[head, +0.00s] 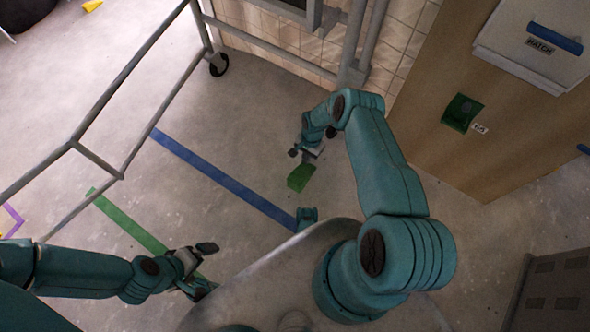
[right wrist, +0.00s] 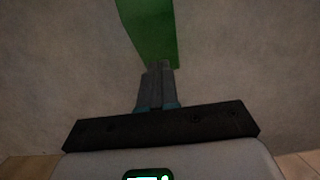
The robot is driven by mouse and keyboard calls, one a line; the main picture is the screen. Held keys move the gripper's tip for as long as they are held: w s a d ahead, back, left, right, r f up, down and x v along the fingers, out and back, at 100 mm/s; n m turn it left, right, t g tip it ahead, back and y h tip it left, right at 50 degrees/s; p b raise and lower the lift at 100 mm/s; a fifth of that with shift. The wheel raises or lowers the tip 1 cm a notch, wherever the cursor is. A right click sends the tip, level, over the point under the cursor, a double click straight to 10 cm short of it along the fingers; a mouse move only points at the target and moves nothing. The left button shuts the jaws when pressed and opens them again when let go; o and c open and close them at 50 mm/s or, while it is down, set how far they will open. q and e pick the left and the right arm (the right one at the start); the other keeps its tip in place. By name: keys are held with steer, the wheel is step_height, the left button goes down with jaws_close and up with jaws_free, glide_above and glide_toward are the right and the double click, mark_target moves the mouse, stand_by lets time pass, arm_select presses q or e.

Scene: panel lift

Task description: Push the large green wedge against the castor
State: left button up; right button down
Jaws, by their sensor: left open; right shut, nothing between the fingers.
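The green wedge (head: 300,177) lies on the floor right of the blue floor line. It also shows in the right wrist view (right wrist: 148,30), just beyond my fingertips. My right gripper (head: 306,160) is shut and empty, pointing down at the wedge's upper end. The fingertips (right wrist: 158,68) meet the wedge's edge in the picture; I cannot tell if they touch. The black castor (head: 219,65) is at the foot of the grey tube frame, up and left of the wedge, well apart from it. My left gripper (head: 203,268) is open and empty, low at left.
The grey tube frame (head: 99,160) spans the left side. A blue line (head: 225,182) and a green line (head: 128,222) mark the floor. A brown panel (head: 425,120) with a hatch (head: 540,40) stands at right. Floor between wedge and castor looks clear apart from the blue line.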

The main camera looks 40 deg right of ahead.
steer(key=a, duration=0.2)
steer(key=s+a+p, duration=0.1)
steer(key=a, duration=0.1)
steer(key=s+a, duration=0.1)
steer(key=a, duration=0.1)
steer(key=shift+s+a, duration=0.25)
steer(key=shift+a, duration=0.15)
steer(key=shift+s+a+f+b, duration=0.1)
steer(key=shift+a+f+b, duration=0.05)
steer(key=shift+f+b, duration=0.25)
steer(key=shift+s+a+f+b, duration=0.15)
steer(key=shift+f+b, duration=0.1)
steer(key=shift+f, duration=0.2)
steer(key=shift+w, duration=0.1)
steer(key=shift+d, duration=0.15)
